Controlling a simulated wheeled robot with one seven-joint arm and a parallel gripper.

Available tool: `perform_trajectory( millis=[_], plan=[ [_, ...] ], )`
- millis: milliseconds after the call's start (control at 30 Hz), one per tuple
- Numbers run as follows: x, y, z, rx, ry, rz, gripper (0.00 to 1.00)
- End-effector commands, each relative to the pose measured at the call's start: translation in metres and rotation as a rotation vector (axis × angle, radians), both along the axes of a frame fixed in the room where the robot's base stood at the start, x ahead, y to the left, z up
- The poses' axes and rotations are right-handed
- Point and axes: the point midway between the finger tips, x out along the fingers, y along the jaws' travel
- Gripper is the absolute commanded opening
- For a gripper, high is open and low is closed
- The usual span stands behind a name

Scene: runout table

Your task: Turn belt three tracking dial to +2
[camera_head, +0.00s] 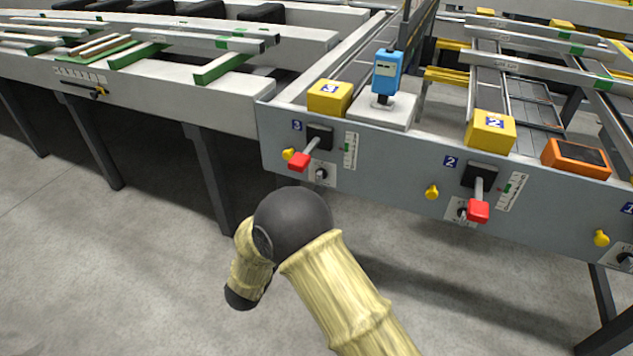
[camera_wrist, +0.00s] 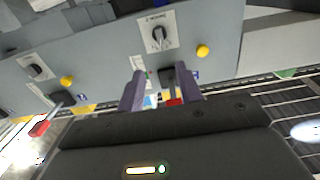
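The belt three tracking dial (camera_head: 321,174) is a small dark knob on a white plate, low on the grey panel below the blue "3" label (camera_head: 297,125). In the upside-down wrist view the dial (camera_wrist: 158,38) is just beyond my fingertips. Its scale is too small to read the setting. My gripper (camera_wrist: 160,78) is open, with two purple-grey fingers apart and nothing held. The dial appears apart from both fingers. In the head view my gripper cannot be made out; my dark joint and yellow-sleeved arm are below the panel.
A red-handled lever (camera_head: 299,161) juts out above-left of the dial, beside a yellow button (camera_head: 288,154). Station two has another red lever (camera_head: 478,210) and yellow button (camera_head: 432,192). A blue device (camera_head: 387,75) stands above. Floor before the panel is clear.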

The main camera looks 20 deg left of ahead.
Motion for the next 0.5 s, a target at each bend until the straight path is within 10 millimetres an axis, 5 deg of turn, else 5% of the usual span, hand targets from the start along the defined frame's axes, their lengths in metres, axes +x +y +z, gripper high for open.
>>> perform_trajectory(
  millis=[500],
  plan=[
    [0.084, -0.008, -0.003, 0.002, -0.002, -0.003, 0.35]
  ],
)
